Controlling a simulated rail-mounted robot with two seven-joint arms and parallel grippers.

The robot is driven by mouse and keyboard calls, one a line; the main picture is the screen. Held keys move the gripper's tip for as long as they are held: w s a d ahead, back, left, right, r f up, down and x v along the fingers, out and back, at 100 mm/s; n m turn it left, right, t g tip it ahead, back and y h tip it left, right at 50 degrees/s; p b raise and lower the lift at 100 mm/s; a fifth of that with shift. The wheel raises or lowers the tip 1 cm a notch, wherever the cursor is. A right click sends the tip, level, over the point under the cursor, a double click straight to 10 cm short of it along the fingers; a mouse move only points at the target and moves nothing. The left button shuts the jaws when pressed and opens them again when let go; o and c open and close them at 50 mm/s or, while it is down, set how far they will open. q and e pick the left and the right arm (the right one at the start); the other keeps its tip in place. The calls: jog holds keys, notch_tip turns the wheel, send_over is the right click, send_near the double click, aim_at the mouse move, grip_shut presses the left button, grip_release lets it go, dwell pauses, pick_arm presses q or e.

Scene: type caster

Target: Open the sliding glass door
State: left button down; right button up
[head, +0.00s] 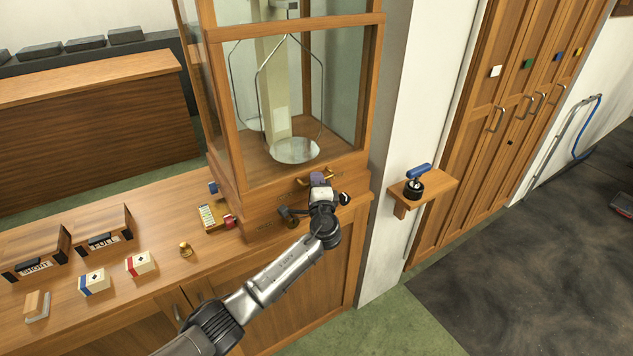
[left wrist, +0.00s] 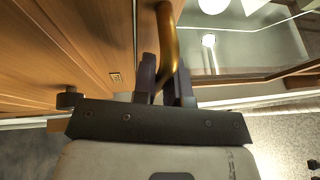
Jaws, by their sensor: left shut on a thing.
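The sliding glass door (head: 348,85) is the front pane of a tall wooden glass case standing on the counter. Its brass handle (head: 330,175) is at the bottom edge. My left gripper (head: 318,179) reaches up to this handle from the front. In the left wrist view the curved brass handle (left wrist: 166,40) passes between the two dark fingers (left wrist: 165,78), which are shut on it. My gripper hides part of the handle in the head view. My right gripper is not in view.
Inside the case a round pan (head: 295,150) hangs from wires beside a pale column. Dark knobs (head: 289,216) stick out below the handle. Two labelled wooden boxes (head: 105,235), small cartons and a brass weight (head: 185,249) stand left on the counter. A wall shelf (head: 432,192) is at right.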

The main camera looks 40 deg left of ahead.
aim_at(314, 66)
pick_arm(q)
jog(key=shift+r, duration=0.1)
notch_tip(314, 66, up, 30)
jog(key=p, duration=1.9)
jog(key=c, duration=1.2)
grip_release()
jog(key=shift+f, duration=0.2)
jog(key=shift+s+d, duration=0.1)
jog(key=shift+b+v, duration=1)
jog(key=shift+v, duration=5.8)
